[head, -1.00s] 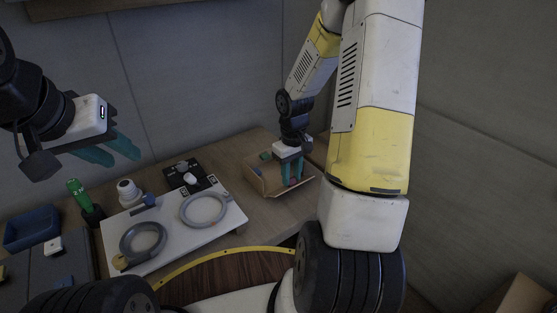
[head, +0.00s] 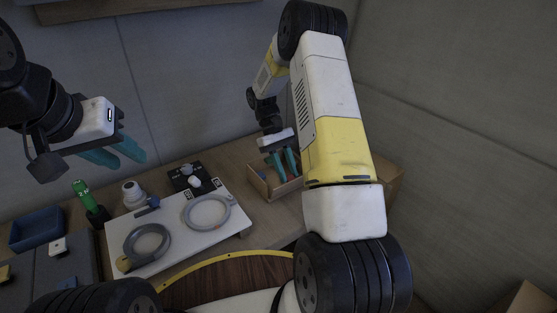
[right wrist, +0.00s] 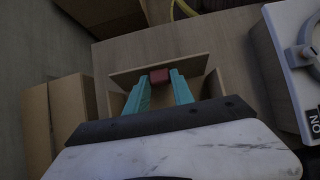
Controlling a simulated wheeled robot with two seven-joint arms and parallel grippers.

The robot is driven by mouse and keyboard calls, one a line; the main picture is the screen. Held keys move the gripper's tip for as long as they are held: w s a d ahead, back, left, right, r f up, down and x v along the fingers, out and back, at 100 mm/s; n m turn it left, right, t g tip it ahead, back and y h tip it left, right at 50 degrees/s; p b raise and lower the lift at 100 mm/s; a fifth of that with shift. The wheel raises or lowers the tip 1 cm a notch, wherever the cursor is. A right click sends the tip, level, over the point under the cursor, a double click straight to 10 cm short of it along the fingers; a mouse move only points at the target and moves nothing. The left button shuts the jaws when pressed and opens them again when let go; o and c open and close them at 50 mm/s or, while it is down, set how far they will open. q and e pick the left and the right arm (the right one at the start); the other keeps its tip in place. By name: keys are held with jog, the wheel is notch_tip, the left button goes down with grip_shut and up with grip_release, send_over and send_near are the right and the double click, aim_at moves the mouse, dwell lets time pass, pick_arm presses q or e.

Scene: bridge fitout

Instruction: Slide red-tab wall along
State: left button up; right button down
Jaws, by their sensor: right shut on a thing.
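A shallow wooden open box (head: 263,190) stands on the table at the right of the head view. In the right wrist view, its thin wooden wall (right wrist: 125,77) carries a red tab (right wrist: 159,76). My right gripper (head: 286,173) reaches down into the box area. In the right wrist view, its teal fingers (right wrist: 161,80) are shut on the red tab, one on each side. In the head view, the tab is barely visible between the fingers. My left gripper (head: 127,161) is raised at the left, its two teal fingers apart and empty.
A white board (head: 180,236) with two grey rings lies left of the box. A black plate (head: 187,177), a green-topped tool (head: 86,193) and a blue tray (head: 35,228) stand further left. A cardboard box (head: 389,187) is right of the wooden box.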

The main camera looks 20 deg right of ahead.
jog(key=shift+w+a+f+g+h, duration=0.15)
jog(key=shift+w+g+h, duration=0.15)
jog(key=shift+g, duration=0.3)
jog(key=shift+w+a+f+g+h, duration=0.1)
jog(key=shift+w+f+g+h, duration=0.1)
jog(key=shift+w+g, duration=0.3)
jog(key=shift+w+a+f+g+h, duration=0.1)
jog(key=shift+w+f+g+h, duration=0.1)
jog(key=shift+g, duration=0.5)
jog(key=c, duration=1.1)
grip_release()
jog(key=shift+w+r, duration=0.1)
jog(key=v, duration=0.4)
jog(key=shift+w+a+r, duration=0.1)
jog(key=shift+w+a, duration=0.05)
jog(key=shift+w, duration=0.05)
jog(key=shift+w+r, duration=0.4)
jog(key=shift+w, duration=0.05)
jog(key=shift+v, duration=0.9)
jog(key=shift+a, duration=0.1)
